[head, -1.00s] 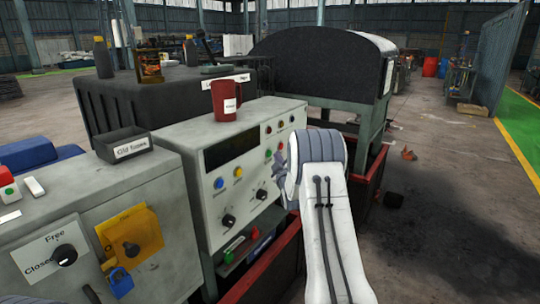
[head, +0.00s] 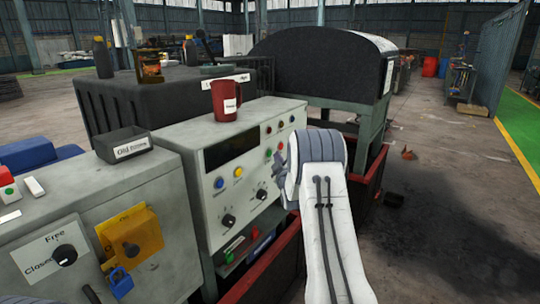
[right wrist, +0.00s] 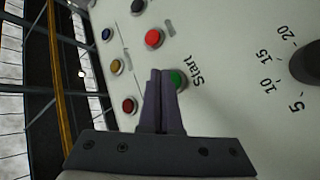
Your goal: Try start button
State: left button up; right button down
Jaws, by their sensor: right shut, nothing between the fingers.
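The green start button (right wrist: 178,80) is on the pale control panel (head: 240,200), beside its "Start" label (right wrist: 197,70). My right gripper (right wrist: 161,72) is shut and empty, its fingertips in front of the panel at the button. In the right wrist view the fingers overlap the button's left side and hide part of it. I cannot tell whether they touch it. In the head view the right gripper (head: 278,168) is at the panel's right side, mostly hidden by its own wrist. My left gripper is not in view.
A red button (right wrist: 153,38) sits close to the start button, with yellow and dark buttons around. A dial (right wrist: 307,63) is nearby. A red mug (head: 225,100) stands on the panel housing.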

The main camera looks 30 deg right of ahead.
dwell(0.4)
jog(key=shift+w+a+b, duration=0.2)
jog(key=shift+w+b, duration=0.1)
jog(key=shift+w, duration=0.1)
jog(key=shift+w+a, duration=0.15)
jog(key=shift+w, duration=0.25)
dwell(0.5)
jog(key=shift+s+b, duration=0.1)
jog(key=shift+b, duration=0.2)
jog(key=shift+s+d, duration=0.25)
jog(key=shift+s, duration=0.4)
